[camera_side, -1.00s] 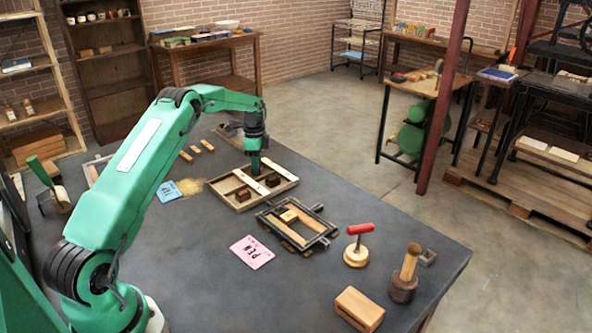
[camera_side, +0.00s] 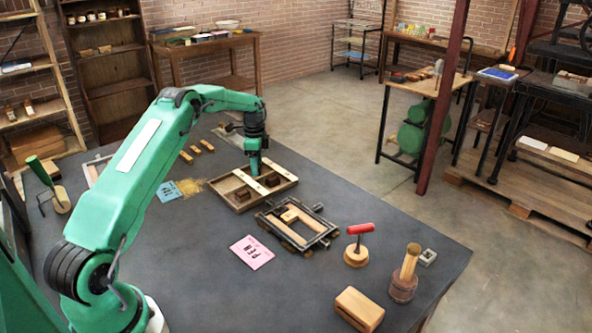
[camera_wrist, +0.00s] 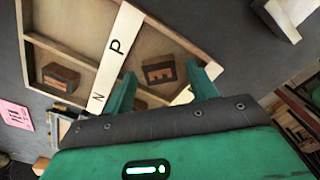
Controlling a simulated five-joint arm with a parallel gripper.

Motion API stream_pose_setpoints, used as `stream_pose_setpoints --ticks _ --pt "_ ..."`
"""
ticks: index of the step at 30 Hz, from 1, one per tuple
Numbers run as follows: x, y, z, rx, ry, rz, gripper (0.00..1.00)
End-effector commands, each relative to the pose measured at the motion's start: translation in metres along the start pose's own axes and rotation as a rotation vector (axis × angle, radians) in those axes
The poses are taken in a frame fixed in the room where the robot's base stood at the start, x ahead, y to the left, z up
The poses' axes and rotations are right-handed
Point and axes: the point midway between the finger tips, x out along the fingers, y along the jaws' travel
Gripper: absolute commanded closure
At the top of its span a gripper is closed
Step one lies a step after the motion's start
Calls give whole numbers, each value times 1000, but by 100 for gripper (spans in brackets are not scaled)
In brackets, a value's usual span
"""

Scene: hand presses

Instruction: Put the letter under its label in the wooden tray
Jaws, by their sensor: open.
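The wooden tray (camera_side: 240,207) has white label strips across it; one strip (camera_wrist: 119,52) in the wrist view reads N and P. A dark letter block with an E (camera_wrist: 158,72) lies in the tray beside that strip. Another dark block (camera_wrist: 61,77) lies in the tray across the strip. Two dark blocks also show in the tray in the side view. My gripper (camera_wrist: 163,86) is open and empty, its fingers on either side of the E block in the picture; it also shows over the tray's back part (camera_side: 254,170). Contact cannot be told.
A metal frame with wooden pieces (camera_side: 297,226) stands close in front of the tray. A red-handled tool (camera_side: 357,246), a mallet-like tool (camera_side: 405,275) and a wooden block (camera_side: 359,309) stand at right.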

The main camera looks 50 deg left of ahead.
Motion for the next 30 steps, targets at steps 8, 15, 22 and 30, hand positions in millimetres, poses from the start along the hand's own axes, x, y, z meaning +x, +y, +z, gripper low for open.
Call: stream_pose_setpoints --ticks 8,15,22,30 --pt "-28 -1 0 0 1 -4 43" --pt "-67 -1 0 0 1 -4 43" --pt "-101 0 0 0 1 -3 43" --pt "-119 0 0 0 0 -2 43"
